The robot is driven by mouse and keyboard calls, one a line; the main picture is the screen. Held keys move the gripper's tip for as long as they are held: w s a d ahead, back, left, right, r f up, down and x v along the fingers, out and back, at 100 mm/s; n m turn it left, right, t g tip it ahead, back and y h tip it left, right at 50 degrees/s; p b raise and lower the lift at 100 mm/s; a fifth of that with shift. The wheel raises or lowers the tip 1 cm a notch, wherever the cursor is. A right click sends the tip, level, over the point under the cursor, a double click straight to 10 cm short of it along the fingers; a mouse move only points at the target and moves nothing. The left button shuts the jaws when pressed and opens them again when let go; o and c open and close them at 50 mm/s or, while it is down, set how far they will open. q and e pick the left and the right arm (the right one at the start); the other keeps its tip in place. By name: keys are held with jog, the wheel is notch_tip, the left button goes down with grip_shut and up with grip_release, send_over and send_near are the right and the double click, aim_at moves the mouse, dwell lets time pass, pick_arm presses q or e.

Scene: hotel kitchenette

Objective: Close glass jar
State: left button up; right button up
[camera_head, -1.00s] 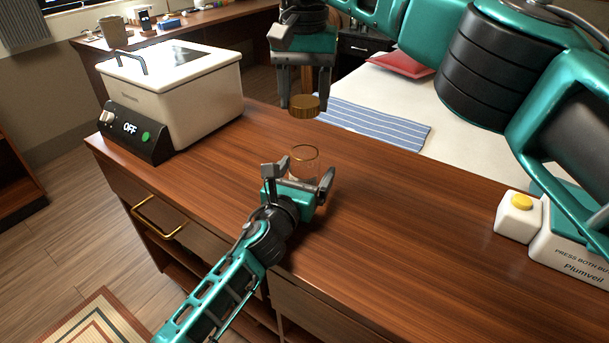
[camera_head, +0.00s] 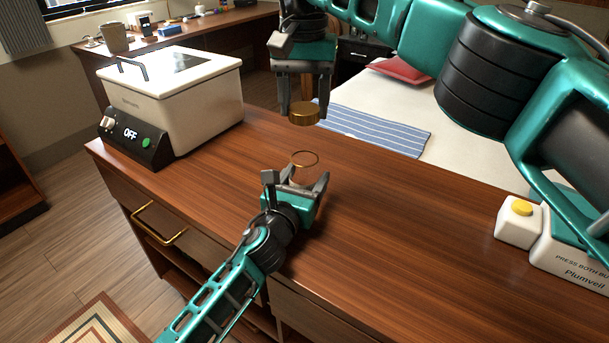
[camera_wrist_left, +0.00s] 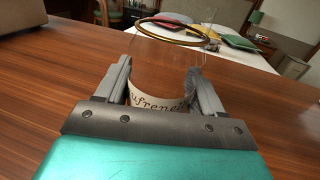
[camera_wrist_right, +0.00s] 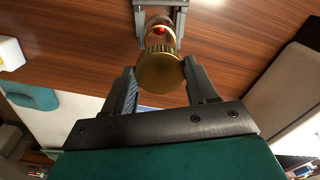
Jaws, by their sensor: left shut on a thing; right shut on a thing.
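The glass jar stands upright on the wooden counter; its gold rim (camera_head: 304,159) shows in the head view, with no lid on it. In the left wrist view its clear wall and lettered label (camera_wrist_left: 158,99) show between my fingers. My left gripper (camera_head: 298,184) is shut on the jar from the front. The gold lid (camera_head: 304,113) is in my right gripper (camera_head: 299,104), which is shut on it and holds it above the jar, apart from the rim. In the right wrist view the round lid (camera_wrist_right: 160,70) covers part of the jar.
A white appliance (camera_head: 170,95) with an OFF display stands at the counter's left end. A white box with a yellow button (camera_head: 521,208) is at the right. Behind are a bed with a striped blue cloth (camera_head: 375,127) and a red cushion (camera_head: 402,66). The counter between is clear.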

jog(key=shift+f, duration=2.4)
jog(key=shift+f, duration=0.9)
jog(key=shift+f, duration=0.6)
